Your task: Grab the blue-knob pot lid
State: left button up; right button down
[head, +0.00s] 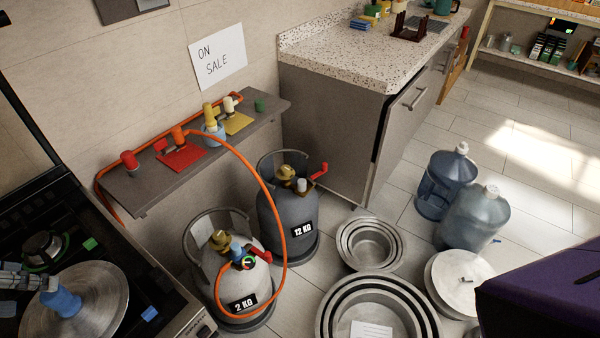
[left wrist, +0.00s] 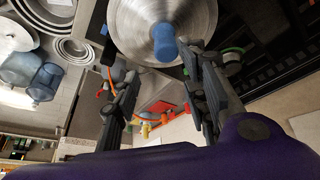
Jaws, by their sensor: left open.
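The pot lid (head: 97,304) is a round brushed-metal disc with a blue knob (head: 62,300), at the lower left of the head view over the black stove. In the left wrist view the lid (left wrist: 140,22) fills the top middle and its blue knob (left wrist: 165,42) faces the camera. My left gripper (head: 30,288) comes in from the left edge, close to the knob. In the left wrist view my left gripper (left wrist: 148,55) has its fingers spread apart, with the knob nearer the right-hand finger. Contact cannot be told. My right gripper is not visible.
A burner (head: 43,248) and a small green block (head: 90,243) are on the stove (head: 130,255) beside the lid. Gas cylinders (head: 290,222) with an orange hose stand right of it. Nested metal pans (head: 372,243) and water jugs (head: 447,180) stand on the floor.

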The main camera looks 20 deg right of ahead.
aim_at(51, 297)
pick_arm(q)
jog(key=shift+a+f+m, duration=0.4)
jog(key=shift+a+f, duration=0.3)
jog(key=shift+f, duration=0.2)
jog(key=x, duration=0.5)
jog(key=shift+s+d+f, duration=0.1)
jog(key=shift+s+d, duration=0.15)
jog(key=shift+d, duration=0.15)
jog(key=shift+w+f, duration=0.2)
jog(key=shift+f, duration=0.3)
grip_shut()
